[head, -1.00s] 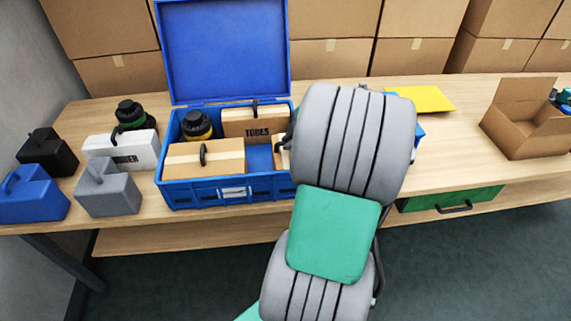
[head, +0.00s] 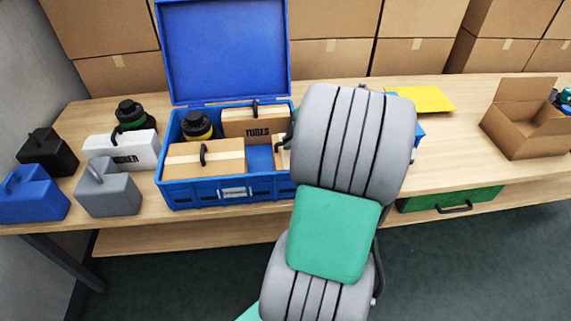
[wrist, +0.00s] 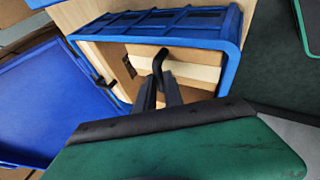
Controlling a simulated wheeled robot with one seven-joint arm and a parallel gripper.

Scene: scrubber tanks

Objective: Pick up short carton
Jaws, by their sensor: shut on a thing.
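The short carton is a brown box with a pale tape stripe and a black handle. I take it to be the one at the right end of the blue crate. In the head view only a sliver of this carton (head: 282,160) shows beside my arm; in the wrist view the carton (wrist: 200,58) lies under my gripper, inside the crate wall. My gripper (wrist: 160,86) is shut on its black handle (wrist: 160,62). In the head view my arm hides the gripper. The carton's lower part is hidden, so I cannot tell whether it is lifted.
The blue crate (head: 230,194) also holds a TUBES carton (head: 247,122), a taped carton (head: 205,160) and a black-yellow bottle (head: 196,125). Its lid (head: 225,50) stands open behind. An open cardboard box (head: 530,133) stands right.

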